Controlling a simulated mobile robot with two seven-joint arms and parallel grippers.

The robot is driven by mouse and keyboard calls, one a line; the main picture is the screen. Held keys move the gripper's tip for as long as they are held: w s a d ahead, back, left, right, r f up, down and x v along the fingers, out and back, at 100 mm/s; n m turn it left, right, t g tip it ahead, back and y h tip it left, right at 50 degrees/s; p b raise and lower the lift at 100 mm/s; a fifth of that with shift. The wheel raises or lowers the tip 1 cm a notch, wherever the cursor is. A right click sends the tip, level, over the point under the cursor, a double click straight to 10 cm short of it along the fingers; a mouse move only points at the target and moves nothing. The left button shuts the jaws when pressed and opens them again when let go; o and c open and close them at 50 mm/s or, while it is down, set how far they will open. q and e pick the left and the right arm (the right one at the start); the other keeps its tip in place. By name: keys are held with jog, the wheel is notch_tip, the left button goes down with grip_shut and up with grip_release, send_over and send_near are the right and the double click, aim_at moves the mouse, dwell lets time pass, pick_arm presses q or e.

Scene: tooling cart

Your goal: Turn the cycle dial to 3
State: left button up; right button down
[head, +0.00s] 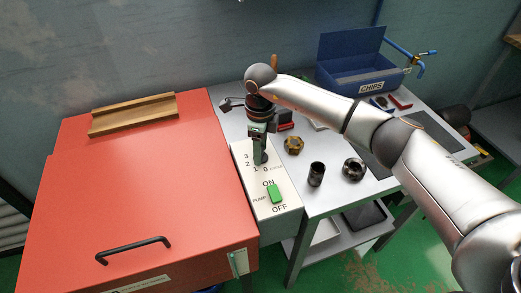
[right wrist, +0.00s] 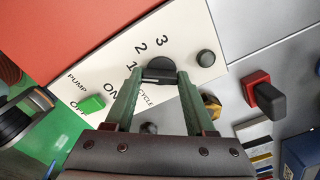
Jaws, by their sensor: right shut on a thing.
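The black cycle dial (right wrist: 160,68) is on the pale control panel (head: 280,208), beside the printed numbers 1, 2 and 3. My right gripper (right wrist: 162,76) is shut on the dial, with one green finger on each side. In the head view my right gripper (head: 260,160) points down onto the panel and hides most of the dial. I cannot tell for certain which number the dial points to. My left gripper is in neither view.
A green pump switch (head: 275,193) sits on the panel in front of the dial. A red cabinet (head: 140,200) with a black handle stands to the left. To the right, the grey cart top holds dark cylindrical parts (head: 316,174), a brass nut (head: 293,145) and a blue CHIPS box (head: 352,75).

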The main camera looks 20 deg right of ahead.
jog(key=m, duration=0.4)
jog(key=shift+m, duration=0.3)
jog(key=m, duration=0.3)
jog(key=shift+m+b, duration=0.3)
jog(key=m, duration=0.4)
jog(key=shift+w+m, duration=0.1)
jog(key=shift+m, duration=0.2)
jog(key=m, duration=0.4)
jog(key=shift+p, duration=0.35)
jog(key=shift+c, duration=1.2)
grip_release()
jog(key=shift+r, duration=0.1)
